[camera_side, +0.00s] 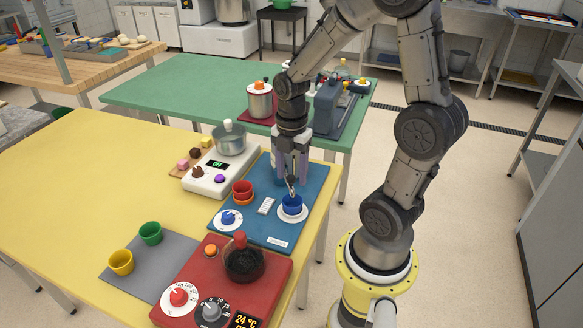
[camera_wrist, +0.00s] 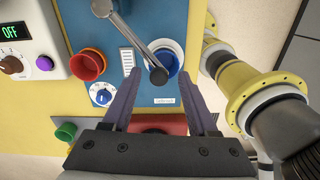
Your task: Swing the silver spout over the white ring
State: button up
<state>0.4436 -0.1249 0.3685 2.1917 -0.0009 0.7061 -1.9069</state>
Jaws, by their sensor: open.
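The silver spout (camera_wrist: 133,40) is a long grey arm in the wrist view. It runs from a round pivot at the top left to a rounded end that overlaps the blue cup (camera_wrist: 168,59). In the side view the spout's end (camera_side: 291,186) shows just above the blue cup (camera_side: 291,203). The white ring (camera_side: 303,214) surrounds the cup's base on the blue board; part of it shows in the wrist view (camera_wrist: 181,58). My gripper (camera_wrist: 160,74) is open, its fingers on either side of the spout's end. Contact cannot be told.
A red cup (camera_side: 242,188), a blue dial (camera_side: 229,217) and a white grille stand on the blue board (camera_side: 262,229). A white scale with a pot (camera_side: 229,139) is to the left. A red appliance (camera_side: 270,280) with a dark bowl is in front.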

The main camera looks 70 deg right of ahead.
notch_tip(320, 180, up, 14)
dwell(0.5)
dwell(0.3)
jog(key=s+a+m+t, duration=0.5)
jog(key=a+m, duration=0.6)
jog(key=m, duration=0.5)
jog(key=shift+s+m+t, duration=0.3)
jog(key=shift+s+m, duration=0.1)
jog(key=shift+s, duration=0.6)
